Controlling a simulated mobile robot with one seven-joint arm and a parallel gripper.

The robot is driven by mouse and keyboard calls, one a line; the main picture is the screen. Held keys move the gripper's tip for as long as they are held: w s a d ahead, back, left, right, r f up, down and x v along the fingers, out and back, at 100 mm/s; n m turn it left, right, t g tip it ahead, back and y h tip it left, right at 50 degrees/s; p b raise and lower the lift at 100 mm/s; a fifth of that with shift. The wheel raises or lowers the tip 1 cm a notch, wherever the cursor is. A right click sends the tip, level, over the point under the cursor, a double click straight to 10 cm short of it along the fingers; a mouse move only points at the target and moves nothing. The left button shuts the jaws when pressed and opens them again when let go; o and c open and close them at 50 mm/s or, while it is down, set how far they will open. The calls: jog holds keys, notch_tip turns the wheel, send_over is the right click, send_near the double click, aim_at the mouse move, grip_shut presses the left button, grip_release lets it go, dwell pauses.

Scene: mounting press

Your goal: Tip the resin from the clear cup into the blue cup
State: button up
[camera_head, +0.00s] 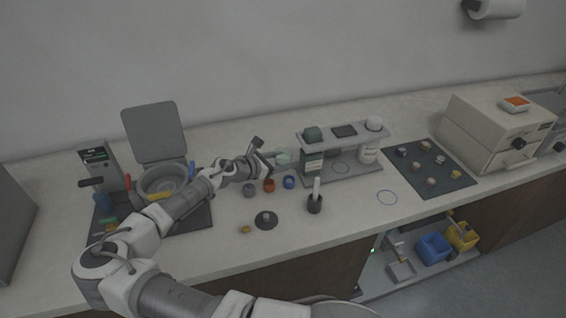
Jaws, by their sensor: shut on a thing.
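My gripper (269,160) is shut on the clear cup (284,158), a small pale greenish cup just right of the fingers. It is above the counter, behind and a little left of the blue cup. The cup's tilt and the resin inside are too small to make out. The blue cup (290,182) stands on the counter, at the right end of a short row with an orange cup (269,186) and a grey cup (249,190).
A grey rack (345,170) with bottles stands close on the right. A dark holder (315,205) with a white stick is in front of it. A press with a raised lid (154,131) is at left. A dark mat (445,185) with several small pieces lies at right.

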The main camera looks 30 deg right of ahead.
jog(key=shift+w+a+f+m+t+b, duration=0.15)
jog(key=shift+f+m+t+b, duration=0.35)
jog(key=shift+b, duration=0.75)
jog(key=shift+w+d+f+m+t+b, duration=0.1)
jog(key=shift+w+f+m+t+b, duration=0.3)
jog(key=shift+m+b, duration=0.6)
jog(key=shift+s+m+t+b, duration=0.1)
jog(key=shift+m+t+b, duration=0.6)
jog(key=shift+b, duration=0.7)
jog(key=shift+m+t+p, duration=0.3)
jog(key=shift+m+p, duration=0.2)
jog(key=shift+p, duration=0.15)
jog(key=shift+f, duration=0.15)
jog(key=shift+f+b, duration=0.1)
jog(key=shift+b, duration=0.45)
jog(key=shift+m+t+b, duration=0.3)
jog(key=shift+m+b, duration=0.2)
jog(key=shift+b, duration=0.25)
jog(key=shift+s+r+m+t+h+b, duration=0.1)
jog(key=shift+m+t+h+b, duration=0.4)
jog(key=shift+b, duration=1.9)
jog(key=shift+r+m+h+b, duration=0.1)
jog(key=shift+m+b, duration=0.8)
jog(key=shift+b, duration=1.5)
